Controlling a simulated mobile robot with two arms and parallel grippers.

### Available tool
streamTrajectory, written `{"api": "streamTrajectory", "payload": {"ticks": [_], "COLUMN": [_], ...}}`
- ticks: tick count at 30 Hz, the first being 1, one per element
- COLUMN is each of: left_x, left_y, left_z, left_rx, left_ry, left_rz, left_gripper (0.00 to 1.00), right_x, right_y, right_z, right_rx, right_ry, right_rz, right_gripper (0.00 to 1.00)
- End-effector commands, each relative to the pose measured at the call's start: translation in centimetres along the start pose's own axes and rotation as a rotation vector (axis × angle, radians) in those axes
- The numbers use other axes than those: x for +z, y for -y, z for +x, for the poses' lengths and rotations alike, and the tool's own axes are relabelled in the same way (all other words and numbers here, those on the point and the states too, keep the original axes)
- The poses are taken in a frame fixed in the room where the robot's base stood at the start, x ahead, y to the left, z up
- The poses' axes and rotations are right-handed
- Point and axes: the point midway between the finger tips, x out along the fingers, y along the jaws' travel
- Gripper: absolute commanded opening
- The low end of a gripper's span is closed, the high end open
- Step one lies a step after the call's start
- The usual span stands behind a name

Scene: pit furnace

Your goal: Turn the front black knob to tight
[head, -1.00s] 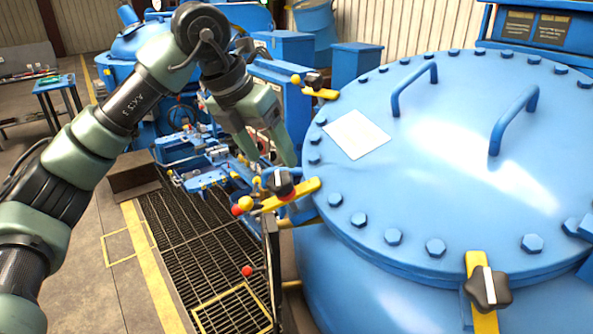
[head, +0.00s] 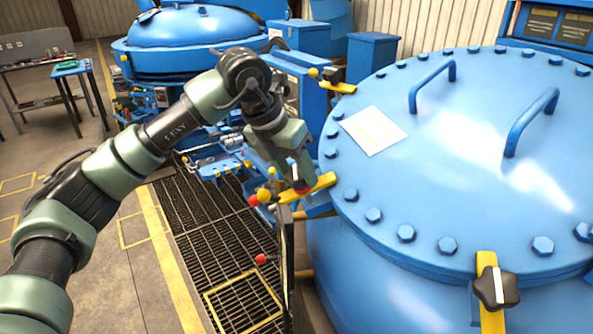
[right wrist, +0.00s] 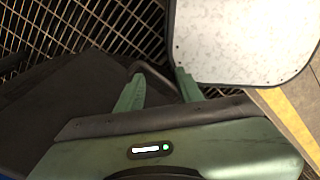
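A black knob (head: 497,288) with a white stripe sits on a yellow clamp (head: 488,318) at the front of the blue lid (head: 440,150). Another yellow clamp (head: 318,187) is at the lid's left edge. My left gripper (head: 292,182) points down onto it, and its fingers hide the black knob there. I cannot tell whether they are closed on that knob. My right gripper (right wrist: 158,90) shows in the right wrist view, fingers apart, with nothing between them.
A third clamp with a black knob (head: 335,75) is at the lid's back left. Two blue handles (head: 530,120) and a white sheet (head: 373,130) are on the lid. Yellow and red balls (head: 262,196) are beside the left clamp. Floor grating (head: 222,250) lies left of the furnace.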

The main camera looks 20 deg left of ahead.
Motion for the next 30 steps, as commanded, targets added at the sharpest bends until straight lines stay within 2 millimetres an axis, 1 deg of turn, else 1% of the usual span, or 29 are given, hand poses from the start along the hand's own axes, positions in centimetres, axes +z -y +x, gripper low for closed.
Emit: {"api": "streamTrajectory", "payload": {"ticks": [2, 8, 14, 20, 30], "left_x": [0.0, 0.0, 0.0, 0.0, 0.0], "left_y": [0.0, 0.0, 0.0, 0.1, 0.2], "left_z": [0.0, 0.0, 0.1, 0.2, 0.1], "left_rx": [0.0, 0.0, -0.002, -0.004, -0.011], "left_ry": [0.001, 0.002, 0.003, 0.004, 0.005], "left_rz": [-0.001, 0.014, 0.087, 0.235, 0.555], "left_gripper": [0.06, 0.06, 0.06, 0.06, 0.06], "right_x": [0.0, 0.1, 0.3, 0.5, 0.6], "right_y": [0.0, 0.0, 0.0, 0.1, 0.1], "right_z": [0.0, 0.2, 0.9, 2.0, 3.7], "right_rx": [0.0, 0.0, 0.0, 0.0, 0.0], "right_ry": [0.001, 0.002, 0.003, 0.004, 0.004], "right_rz": [0.0, 0.0, 0.0, 0.0, 0.0], "right_gripper": [0.36, 0.36, 0.36, 0.36, 0.36]}}
